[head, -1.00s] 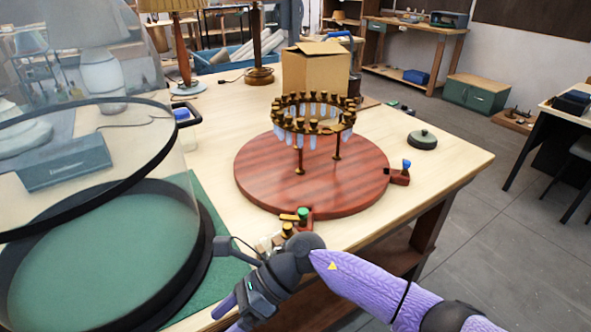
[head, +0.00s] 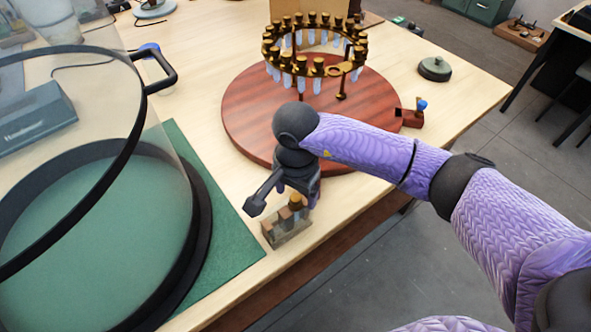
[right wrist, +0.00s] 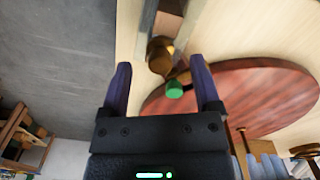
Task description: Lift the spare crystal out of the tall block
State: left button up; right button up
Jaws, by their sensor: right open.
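The tall block (head: 287,234) stands at the table's front edge, beside the green mat. A brass cap (head: 296,201), probably the top of the spare crystal, sticks up from it. The crystal's body is hidden. My right gripper (head: 299,194) is just above and behind the block, partly covering it in the head view. In the right wrist view, the brass cap (right wrist: 160,52) lies beyond the open fingers (right wrist: 162,80), with nothing held. A green knob (right wrist: 174,89) shows between the fingers. My left gripper is out of view.
A red round turntable (head: 245,115) carries a brass ring (head: 318,68) with hanging crystals, behind my right gripper. A blue-knobbed bracket (head: 412,114) is at its right. A clear dome with a black rim (head: 200,215) fills the left. A lidded dish (head: 435,69) sits at the right.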

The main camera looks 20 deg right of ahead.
notch_tip(320, 180, down, 2)
grip_shut()
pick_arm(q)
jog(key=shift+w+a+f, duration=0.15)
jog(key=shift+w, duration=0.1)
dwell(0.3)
pick_arm(e)
jog(key=shift+r+p, duration=0.9)
jog(key=shift+r, duration=0.5)
notch_tip(320, 180, up, 7)
jog(key=p, duration=0.5)
jog(key=shift+r, duration=0.2)
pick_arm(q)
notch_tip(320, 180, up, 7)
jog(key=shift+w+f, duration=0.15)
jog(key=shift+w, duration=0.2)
pick_arm(e)
jog(key=shift+f, duration=0.15)
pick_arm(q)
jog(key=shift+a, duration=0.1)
